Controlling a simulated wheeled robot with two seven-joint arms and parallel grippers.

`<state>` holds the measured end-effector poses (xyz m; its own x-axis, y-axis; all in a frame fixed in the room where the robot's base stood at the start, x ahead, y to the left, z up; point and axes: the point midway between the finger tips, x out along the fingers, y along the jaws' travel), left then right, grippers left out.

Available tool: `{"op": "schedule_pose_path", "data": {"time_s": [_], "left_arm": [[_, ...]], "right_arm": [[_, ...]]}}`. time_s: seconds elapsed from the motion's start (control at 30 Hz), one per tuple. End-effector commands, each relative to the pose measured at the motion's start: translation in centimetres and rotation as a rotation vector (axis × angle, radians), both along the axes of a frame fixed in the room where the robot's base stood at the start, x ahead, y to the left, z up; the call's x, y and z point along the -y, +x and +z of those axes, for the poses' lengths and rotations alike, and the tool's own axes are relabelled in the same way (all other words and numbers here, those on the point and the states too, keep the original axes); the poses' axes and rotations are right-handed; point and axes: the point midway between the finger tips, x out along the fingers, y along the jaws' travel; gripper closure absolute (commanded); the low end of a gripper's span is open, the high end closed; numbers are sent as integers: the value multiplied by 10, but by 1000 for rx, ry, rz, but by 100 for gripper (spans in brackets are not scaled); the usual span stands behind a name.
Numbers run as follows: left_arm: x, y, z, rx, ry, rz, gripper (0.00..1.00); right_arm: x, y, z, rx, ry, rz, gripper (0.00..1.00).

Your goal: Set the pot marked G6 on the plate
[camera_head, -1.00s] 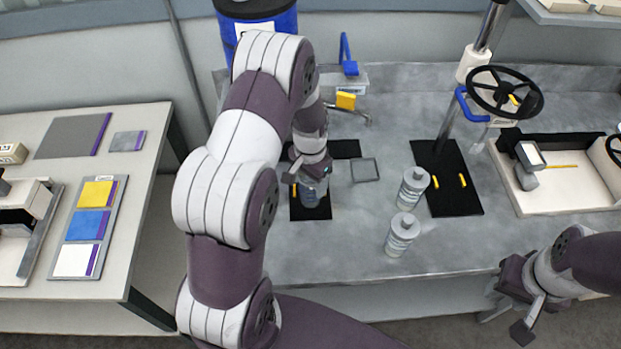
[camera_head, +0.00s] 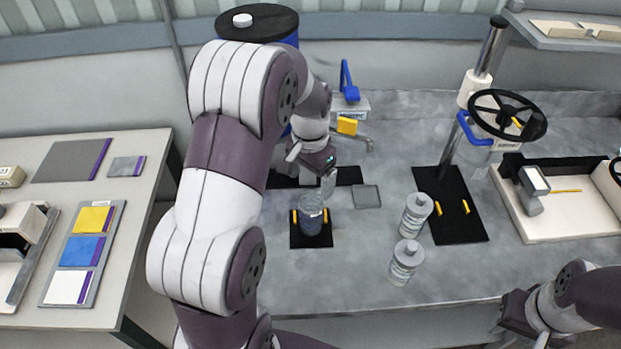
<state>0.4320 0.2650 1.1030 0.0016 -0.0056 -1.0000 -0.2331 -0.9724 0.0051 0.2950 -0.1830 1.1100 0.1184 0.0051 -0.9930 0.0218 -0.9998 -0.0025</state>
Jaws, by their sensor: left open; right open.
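A clear jar with dark contents (camera_head: 311,222) stands upright on a small black plate (camera_head: 298,242), between two yellow marks. Two grey-white bottles, one behind (camera_head: 416,215) and one nearer (camera_head: 405,263), stand on the bench to its right. I cannot read G6 on any of them. My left gripper (camera_head: 324,184) is open and empty, just above and behind the jar, apart from it. My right gripper (camera_head: 515,327) is at the lower right, away from the pots; its fingertips are partly cut off by the frame edge.
A small grey square (camera_head: 367,196) lies right of the jar. A black base with two yellow marks (camera_head: 462,232) lies under a handwheel press (camera_head: 507,114). A blue drum (camera_head: 258,24) stands behind my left arm. The bench front is clear.

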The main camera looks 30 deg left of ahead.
Motion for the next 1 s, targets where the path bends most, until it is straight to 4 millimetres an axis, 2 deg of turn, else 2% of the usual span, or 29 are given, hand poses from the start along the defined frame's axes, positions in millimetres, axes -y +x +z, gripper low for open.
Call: {"op": "schedule_pose_path", "data": {"time_s": [0.07,0.17,0.33,0.4,0.5,0.6,1.0], "left_arm": [[1,-1,7,3,0,2,11],[20,-20,14,18,4,31,11],[65,-88,13,82,1,137,11],[75,-112,10,103,-6,176,11],[82,-132,7,119,-12,207,11],[83,-138,6,119,-13,216,11],[83,-137,6,116,-12,215,11]], "right_arm": [[0,0,-2,0,0,0,57],[0,0,-2,0,0,0,57],[0,0,-2,0,0,0,57],[0,0,-2,0,0,0,57],[0,0,-2,0,0,0,57],[0,0,-2,0,0,0,57],[0,0,-2,0,0,0,57]]}}
